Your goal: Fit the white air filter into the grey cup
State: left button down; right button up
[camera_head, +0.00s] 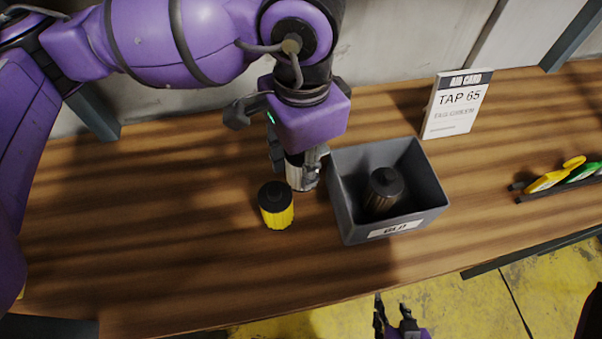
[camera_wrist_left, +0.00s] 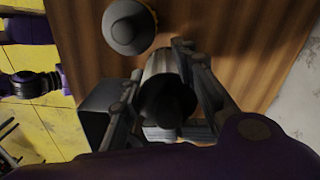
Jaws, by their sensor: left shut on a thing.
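My left gripper (camera_head: 302,178) is shut on the white air filter (camera_head: 294,170), a pale upright cylinder at or just above the table; I cannot tell if it touches. In the left wrist view the filter (camera_wrist_left: 160,62) sits between the fingers, with a dark end facing the camera. I cannot make out a separate grey cup in either view. A yellow cylinder with a black top (camera_head: 277,207) stands just left of the filter; its round top shows in the left wrist view (camera_wrist_left: 130,27). My right gripper (camera_head: 394,316) is open and empty beyond the table's front edge.
A grey bin labelled OLD (camera_head: 345,195) stands just right of the left gripper, with a dark used filter (camera_head: 384,190) inside. A sign reading TAP 65 (camera_head: 456,106) stands behind it. Yellow and green tools (camera_head: 552,178) lie far right. The table's left side is clear.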

pick_arm(q)
jog(key=shift+f, duration=2.3)
jog(key=shift+f, duration=0.25)
jog(key=c, duration=0.9)
grip_release()
jog(key=shift+r, duration=0.1)
